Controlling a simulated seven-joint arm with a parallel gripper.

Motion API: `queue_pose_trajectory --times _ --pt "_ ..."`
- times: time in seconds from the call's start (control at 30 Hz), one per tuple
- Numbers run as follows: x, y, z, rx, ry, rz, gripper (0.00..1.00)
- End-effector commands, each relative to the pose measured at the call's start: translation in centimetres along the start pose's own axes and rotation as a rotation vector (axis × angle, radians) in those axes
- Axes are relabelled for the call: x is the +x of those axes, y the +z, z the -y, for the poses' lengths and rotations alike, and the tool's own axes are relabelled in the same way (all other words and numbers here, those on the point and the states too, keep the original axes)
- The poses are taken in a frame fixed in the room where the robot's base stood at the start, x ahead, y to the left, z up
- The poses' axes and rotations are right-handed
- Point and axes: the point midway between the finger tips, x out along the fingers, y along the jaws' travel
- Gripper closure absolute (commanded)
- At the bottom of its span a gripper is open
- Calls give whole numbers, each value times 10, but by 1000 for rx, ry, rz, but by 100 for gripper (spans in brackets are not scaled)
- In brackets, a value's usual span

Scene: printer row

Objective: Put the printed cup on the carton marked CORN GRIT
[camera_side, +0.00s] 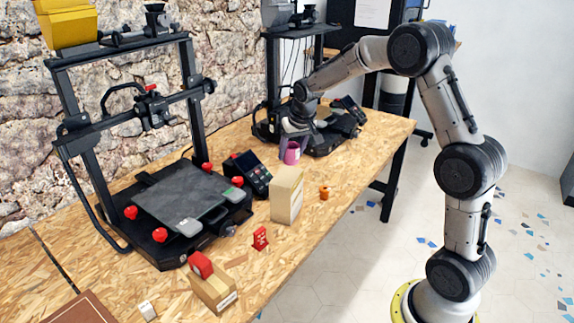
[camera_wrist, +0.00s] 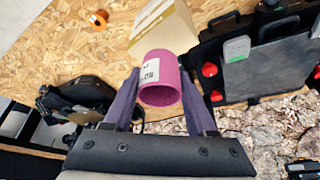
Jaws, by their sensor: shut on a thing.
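My gripper (camera_side: 290,136) is shut on the magenta printed cup (camera_side: 292,153), over the table's far part beside the rear printer. In the wrist view the cup (camera_wrist: 160,78) sits between the two purple fingers of my gripper (camera_wrist: 159,70), with its open rim towards the camera and a white label on its side. A tall tan carton (camera_side: 285,196) stands nearer the front; the carton (camera_wrist: 165,36) also shows beyond the cup in the wrist view. A lower carton (camera_side: 212,291) with a red object on it stands near the front. Both carton labels are too small to read.
A large printer (camera_side: 185,200) with red knobs stands left of the tall carton. A rear printer (camera_side: 330,135) is close to my gripper. A small orange object (camera_side: 324,192) and a red stand (camera_side: 260,238) are on the wooden table (camera_side: 350,172). A white block (camera_side: 147,311) lies in front.

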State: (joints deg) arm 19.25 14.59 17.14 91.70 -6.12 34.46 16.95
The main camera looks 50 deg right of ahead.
Motion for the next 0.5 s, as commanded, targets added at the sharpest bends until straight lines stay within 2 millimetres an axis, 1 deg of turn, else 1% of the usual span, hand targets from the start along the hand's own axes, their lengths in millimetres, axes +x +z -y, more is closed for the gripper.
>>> queue_pose_trajectory --times 0.03,0.1,0.27,0.37,0.5 --pt "9 -2 1 0 0 1 95" --pt "16 -5 2 0 0 0 95" --pt "25 -8 2 0 0 -1 95" --pt "34 -10 3 0 0 0 95" --pt "53 -2 3 0 1 3 95"
